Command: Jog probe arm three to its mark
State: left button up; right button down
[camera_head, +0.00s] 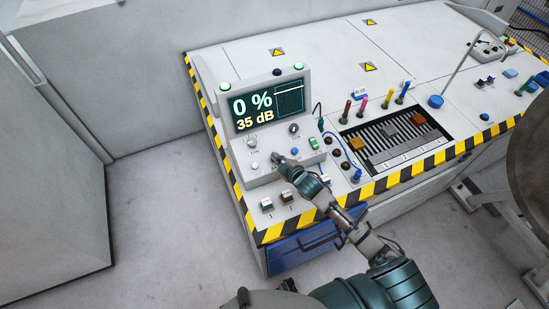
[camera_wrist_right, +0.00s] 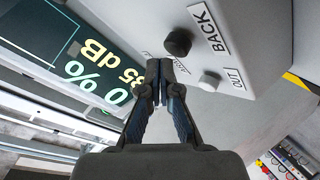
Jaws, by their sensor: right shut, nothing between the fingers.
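A grey control console (camera_head: 262,171) stands on the white bench. Its screen (camera_head: 268,104) reads "0 %" and "35 dB"; part of the screen also shows in the right wrist view (camera_wrist_right: 90,70). My right gripper (camera_head: 276,158) is at the console's button panel, its fingers together and empty. In the right wrist view the fingertips (camera_wrist_right: 160,68) are in front of a partly hidden label. A dark button marked "BACK" (camera_wrist_right: 178,42) and a pale button marked "OUT" (camera_wrist_right: 209,80) are beside them. I cannot tell whether the fingertips touch the panel. I cannot identify probe arm three. My left gripper is not in view.
A slatted recess (camera_head: 385,138) with coloured blocks lies right of the console. Several coloured upright handles (camera_head: 362,104) stand behind it. Two small switches (camera_head: 287,196) are on the bench front. A blue drawer (camera_head: 300,247) is below. Open floor (camera_head: 165,215) lies left.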

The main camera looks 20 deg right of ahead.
jog(key=shift+w+f, duration=0.1)
jog(key=shift+f, duration=0.1)
jog(key=shift+w+f, duration=0.2)
jog(key=shift+f, duration=0.3)
dwell(2.2)
dwell(2.3)
jog(key=shift+s+r+p, duration=0.2)
jog(key=shift+r+p, duration=0.25)
jog(key=shift+p, duration=0.05)
jog(key=shift+s+r+p, duration=0.2)
jog(key=shift+r+p, duration=0.25)
jog(key=shift+p, duration=0.05)
jog(key=r+p, duration=0.1)
jog(key=p, duration=0.1)
jog(key=s+r+p, duration=0.1)
jog(key=r, duration=0.1)
jog(key=s+r+p, duration=0.1)
jog(key=p, duration=0.1)
jog(key=shift+r+p, duration=0.25)
jog(key=shift+p, duration=0.05)
dwell(0.9)
